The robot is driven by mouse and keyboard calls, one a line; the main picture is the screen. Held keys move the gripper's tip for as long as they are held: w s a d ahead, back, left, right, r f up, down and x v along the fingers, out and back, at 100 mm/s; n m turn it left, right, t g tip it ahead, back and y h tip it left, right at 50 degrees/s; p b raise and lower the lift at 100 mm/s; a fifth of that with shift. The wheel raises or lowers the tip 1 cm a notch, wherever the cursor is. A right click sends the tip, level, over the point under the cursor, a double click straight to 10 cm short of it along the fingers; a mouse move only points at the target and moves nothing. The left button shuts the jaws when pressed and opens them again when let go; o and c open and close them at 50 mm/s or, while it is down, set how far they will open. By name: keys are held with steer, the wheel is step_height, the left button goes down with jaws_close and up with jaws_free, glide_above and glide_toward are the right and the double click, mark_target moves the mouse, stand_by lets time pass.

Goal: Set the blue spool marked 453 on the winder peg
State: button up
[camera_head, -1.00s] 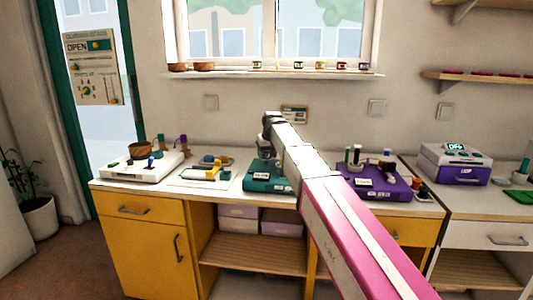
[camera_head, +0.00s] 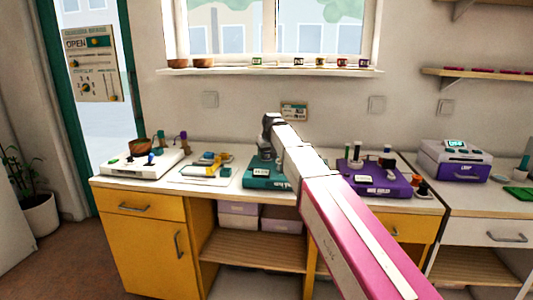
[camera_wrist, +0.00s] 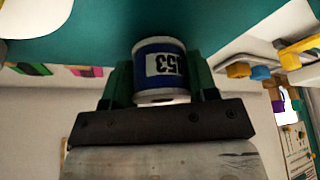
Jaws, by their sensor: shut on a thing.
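The blue spool (camera_wrist: 160,64) has white rims and a white label; the digits 53 can be read on it, upside down, and the rest is unclear. In the wrist view my gripper (camera_wrist: 160,80) is shut on it, one green finger on each side. A broad teal surface lies just beyond the spool; whether they touch cannot be told. In the head view my gripper (camera_head: 267,140) is over the back of the teal board (camera_head: 262,177), and the spool cannot be made out there. I cannot pick out the winder peg; my arm hides part of the teal board.
A purple board (camera_head: 375,184) with upright pegs stands right of my arm, and a purple-and-white machine (camera_head: 455,160) farther right.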

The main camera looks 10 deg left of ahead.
steer(key=o, duration=1)
steer(key=shift+r, duration=3.45)
